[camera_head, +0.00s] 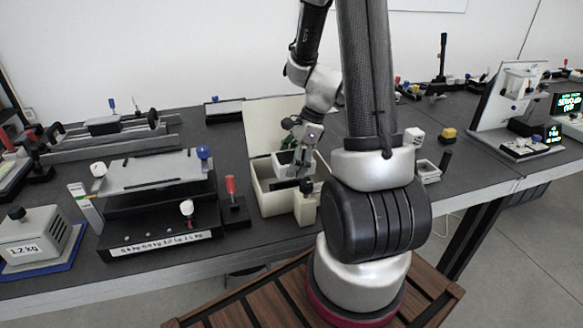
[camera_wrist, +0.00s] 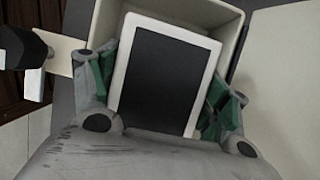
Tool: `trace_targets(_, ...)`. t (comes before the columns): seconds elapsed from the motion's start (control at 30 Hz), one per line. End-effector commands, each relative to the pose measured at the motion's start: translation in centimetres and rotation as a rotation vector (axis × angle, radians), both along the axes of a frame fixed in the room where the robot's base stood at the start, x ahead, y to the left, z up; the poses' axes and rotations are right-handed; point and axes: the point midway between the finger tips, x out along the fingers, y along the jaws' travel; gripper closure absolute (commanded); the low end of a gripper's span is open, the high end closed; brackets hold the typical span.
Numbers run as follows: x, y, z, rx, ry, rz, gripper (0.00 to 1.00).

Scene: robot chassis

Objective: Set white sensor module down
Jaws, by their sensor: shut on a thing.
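The white sensor module (camera_wrist: 160,72) has a white frame around a dark face and is held between the two fingers of my gripper (camera_wrist: 165,100). In the head view the module (camera_head: 285,158) shows as a small pale-edged piece beside my gripper (camera_head: 300,152). My gripper is over an open cream box (camera_head: 272,208) on the grey table. In the wrist view the box's walls (camera_wrist: 222,20) show behind and beside the module. The module's underside and its gap to the box floor are hidden.
The box's raised cream lid (camera_head: 268,122) stands behind it. A red-handled piece (camera_head: 231,188) and a black-based fixture (camera_head: 160,205) stand left of the box. A white cube (camera_head: 413,136) and a yellow block (camera_head: 448,134) lie to the right, with bare table between.

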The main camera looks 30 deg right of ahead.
Motion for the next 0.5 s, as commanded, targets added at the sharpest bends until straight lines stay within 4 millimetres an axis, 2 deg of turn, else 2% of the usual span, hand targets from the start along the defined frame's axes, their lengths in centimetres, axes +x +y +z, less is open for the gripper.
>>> trace_targets(0.03, 0.0, 0.0, -0.8, 0.001, 0.003, -0.001, 0.56)
trace_targets(0.13, 0.0, 0.0, -1.6, 0.000, 0.000, 0.000, 0.56)
trace_targets(0.5, 0.0, 0.0, -2.0, 0.000, -0.001, -0.001, 0.56)
